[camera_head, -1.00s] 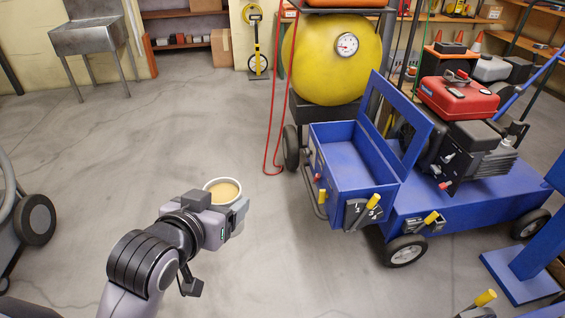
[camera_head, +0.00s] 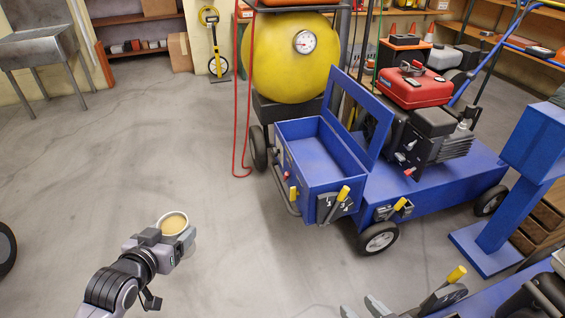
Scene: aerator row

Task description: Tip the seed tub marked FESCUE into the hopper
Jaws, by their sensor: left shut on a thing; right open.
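My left gripper (camera_head: 178,240) is shut on a round pale tub (camera_head: 161,217) at the lower left. The tub is upright, and tan seed (camera_head: 173,223) shows inside it. No marking on the tub can be read from here. The hopper (camera_head: 322,183) is a blue open-topped box on the front of the blue machine, to the right of the tub and well apart from it. Its lid (camera_head: 357,124) stands raised, and the bottom I can see looks bare. My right gripper (camera_head: 365,309) is at the bottom edge, partly cut off, its grey fingers apart and empty.
The blue machine (camera_head: 440,190) carries an engine and a red tank (camera_head: 414,88). Yellow-handled levers (camera_head: 343,193) stick out below the hopper. A red hose (camera_head: 238,130) hangs beside a yellow tank (camera_head: 290,60). A blue post (camera_head: 500,215) stands at right. Floor between tub and hopper is clear.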

